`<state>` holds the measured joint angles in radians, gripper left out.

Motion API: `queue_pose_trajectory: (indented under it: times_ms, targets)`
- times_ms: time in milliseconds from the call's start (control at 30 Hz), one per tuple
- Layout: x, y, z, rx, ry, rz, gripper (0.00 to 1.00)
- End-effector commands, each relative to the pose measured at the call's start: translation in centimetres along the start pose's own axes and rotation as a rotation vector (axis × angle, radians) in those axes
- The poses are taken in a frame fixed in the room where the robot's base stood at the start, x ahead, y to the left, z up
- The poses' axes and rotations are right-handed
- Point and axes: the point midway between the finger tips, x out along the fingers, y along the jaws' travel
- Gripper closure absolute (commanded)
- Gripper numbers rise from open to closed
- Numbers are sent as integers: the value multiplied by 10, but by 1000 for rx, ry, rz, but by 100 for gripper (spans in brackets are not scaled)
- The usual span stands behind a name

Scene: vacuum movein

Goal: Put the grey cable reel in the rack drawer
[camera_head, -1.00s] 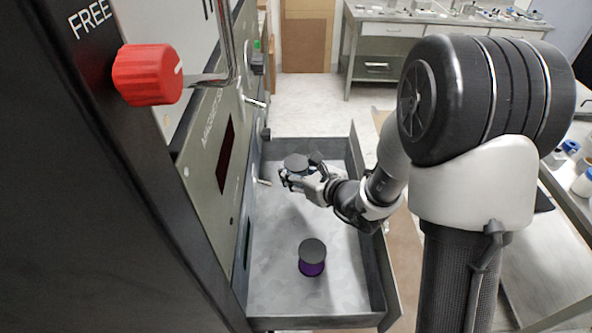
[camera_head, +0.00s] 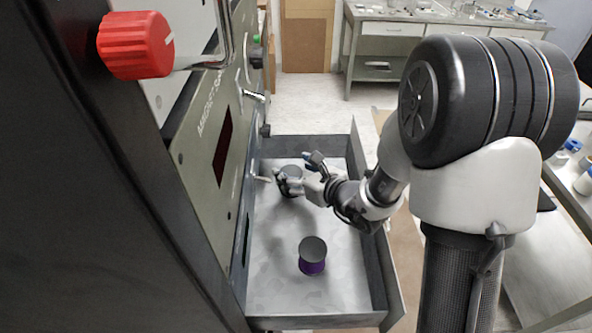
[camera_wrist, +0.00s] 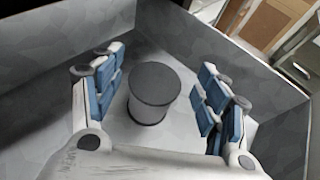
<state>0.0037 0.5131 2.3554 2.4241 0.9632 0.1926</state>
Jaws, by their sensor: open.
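The grey cable reel (camera_wrist: 155,92) stands upright on the drawer floor near the drawer's far end; it also shows in the head view (camera_head: 291,181), partly hidden by my gripper. My gripper (camera_head: 289,184) is open over the drawer. In the wrist view my gripper (camera_wrist: 163,88) has its blue-padded fingers on either side of the reel, with gaps on both sides. The rack drawer (camera_head: 262,310) is pulled out from the rack. A second reel (camera_head: 312,256), purple with a dark grey top, stands upright nearer the drawer's front of the picture.
The rack panel (camera_head: 190,170) with a red knob (camera_head: 136,45) stands along the drawer's left side. A bench (camera_head: 385,28) is at the back, and a table with small containers (camera_head: 585,182) is at the right. Drawer floor between the reels is clear.

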Motion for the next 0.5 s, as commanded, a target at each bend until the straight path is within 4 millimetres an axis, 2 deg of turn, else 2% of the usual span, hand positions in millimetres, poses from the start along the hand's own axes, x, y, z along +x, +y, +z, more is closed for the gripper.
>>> queue_pose_trajectory:
  times_ms: [233,400,500]
  targets:
    - [-1,0,2,0,0,0,32]
    - [-6,0,15,0,1,0,32]
    - [-27,-2,13,1,-1,-5,32]
